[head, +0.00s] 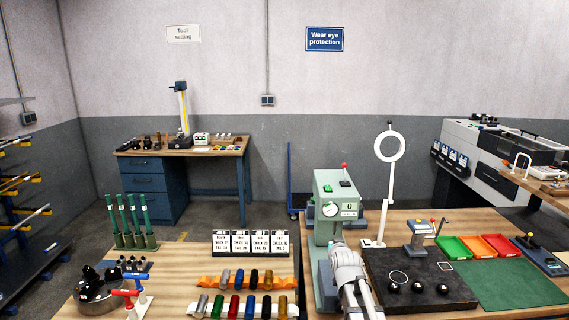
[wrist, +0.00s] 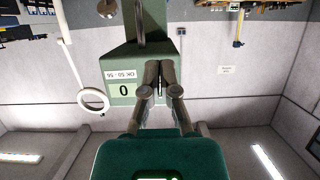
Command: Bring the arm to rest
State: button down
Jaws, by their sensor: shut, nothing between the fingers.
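My gripper (wrist: 160,70) shows in the wrist view, which is upside down. Its two fingers are together with nothing between them. They point toward the pale green bench machine with a "0" label (wrist: 123,90), and I cannot tell the gap between them. In the head view that green machine (head: 328,190) stands on the wooden bench, right of centre. My pale arm is in front of its right side, and I cannot make out the gripper's fingers there.
A white ring lamp (head: 390,146) stands right of the machine. A dark plate (head: 420,285) holds several black balls. Green (head: 453,248) and orange-red trays stand farther right. Colored cylinders lie in a rack (head: 243,305) on the left bench, before white label cards (head: 250,243).

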jog(key=s+f+g+b, duration=0.1)
jog(key=s+f+g, duration=0.3)
jog(key=s, duration=0.5)
jog(key=s+f+g+b, duration=0.1)
jog(key=s+f+g, duration=0.4)
jog(key=s, duration=0.5)
jog(key=s+f+g+b, duration=0.1)
jog(key=s+f+g, duration=0.3)
jog(key=s, duration=0.5)
notch_tip(320, 180, down, 2)
jog(key=shift+s+d+f+g, duration=0.1)
jog(key=shift+s+d+g, duration=0.15)
jog(key=shift+g, duration=0.15)
